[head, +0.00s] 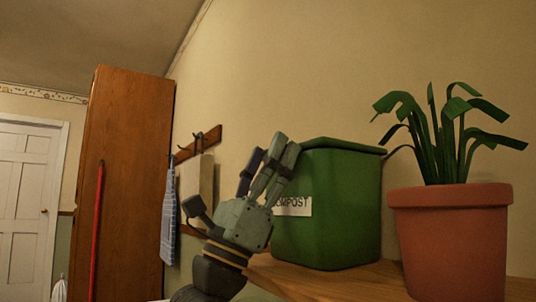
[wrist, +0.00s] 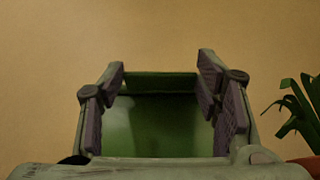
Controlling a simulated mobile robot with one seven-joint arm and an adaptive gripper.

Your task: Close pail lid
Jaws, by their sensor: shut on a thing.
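The green compost pail (head: 330,215) stands on the wooden counter against the wall, with a white label reading "COMPOST" partly behind my gripper. Its green lid (head: 342,145) lies across the top and looks down, though I cannot tell whether it is fully seated. My gripper (head: 268,152) is at the pail's upper left, fingers pointing up beside the rim. In the wrist view the gripper (wrist: 162,72) has a finger on each side of the green lid edge (wrist: 160,82), shut on it. The pail wall (wrist: 160,125) shows below. The contact points are partly hidden.
A potted plant in a terracotta pot (head: 450,240) stands right of the pail, its leaves near the lid. The wooden counter (head: 325,284) runs below. A hook rail (head: 198,143) with hanging cloths and a tall wooden cabinet (head: 130,185) are to the left.

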